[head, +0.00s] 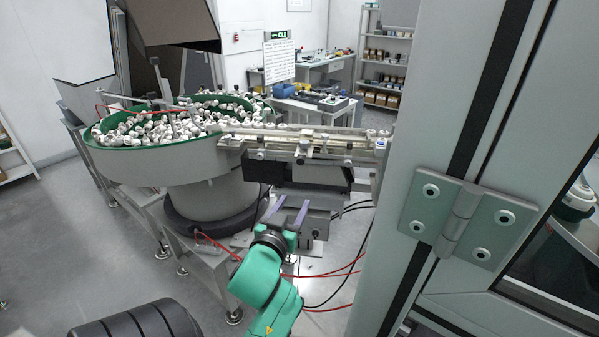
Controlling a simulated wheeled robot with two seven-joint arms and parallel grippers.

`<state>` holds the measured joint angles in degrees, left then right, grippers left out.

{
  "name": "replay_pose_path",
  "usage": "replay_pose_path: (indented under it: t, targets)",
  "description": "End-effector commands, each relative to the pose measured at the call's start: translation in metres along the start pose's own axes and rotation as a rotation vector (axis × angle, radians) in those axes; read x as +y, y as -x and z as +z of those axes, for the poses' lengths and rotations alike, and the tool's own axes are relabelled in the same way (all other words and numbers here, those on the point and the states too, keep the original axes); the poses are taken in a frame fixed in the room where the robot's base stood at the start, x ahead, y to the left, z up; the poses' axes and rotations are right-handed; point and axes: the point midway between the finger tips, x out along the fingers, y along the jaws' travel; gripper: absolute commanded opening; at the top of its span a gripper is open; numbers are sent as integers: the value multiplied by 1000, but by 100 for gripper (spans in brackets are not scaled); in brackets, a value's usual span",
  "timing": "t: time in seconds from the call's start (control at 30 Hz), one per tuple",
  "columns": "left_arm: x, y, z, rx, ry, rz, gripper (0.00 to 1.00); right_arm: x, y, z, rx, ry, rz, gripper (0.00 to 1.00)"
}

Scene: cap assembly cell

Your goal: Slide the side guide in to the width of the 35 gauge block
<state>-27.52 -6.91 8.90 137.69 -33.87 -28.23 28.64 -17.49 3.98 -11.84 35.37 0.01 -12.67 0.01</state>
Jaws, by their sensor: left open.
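The feed track (340,147) runs to the right from the bowl, with pale rails, small clamps and knobs along it. The side guide is part of this rail assembly, but I cannot pick it out surely at this size. I cannot make out the 35 gauge block. My left gripper (293,203), on a green arm, is open and empty. It shows in front of and below the track, its two purple-grey fingers pointing up and apart from the rails. My right gripper is not in view.
A green-rimmed bowl feeder (150,167) full of white caps stands at left. A grey door frame with a hinge (464,222) blocks the right side. Red and black cables (330,275) hang below the track. A workbench (318,108) and shelves (386,62) stand behind.

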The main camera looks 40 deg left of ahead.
Motion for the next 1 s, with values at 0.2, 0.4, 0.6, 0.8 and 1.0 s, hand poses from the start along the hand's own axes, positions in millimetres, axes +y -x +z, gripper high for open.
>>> replay_pose_path:
  t: [0.2, 0.4, 0.6, 0.8, 1.0]
  targets:
    - [-19, 7, -46, 89, 25, -49, 58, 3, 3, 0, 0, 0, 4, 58]
    - [-21, -39, -54, 89, 23, -48, 58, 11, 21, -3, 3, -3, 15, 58]
    - [-23, -93, -57, 87, 23, -48, 58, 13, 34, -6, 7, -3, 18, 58]
    - [-25, -124, -56, 86, 25, -47, 58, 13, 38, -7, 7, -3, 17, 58]
    - [-25, -129, -55, 86, 25, -47, 58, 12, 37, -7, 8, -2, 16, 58]
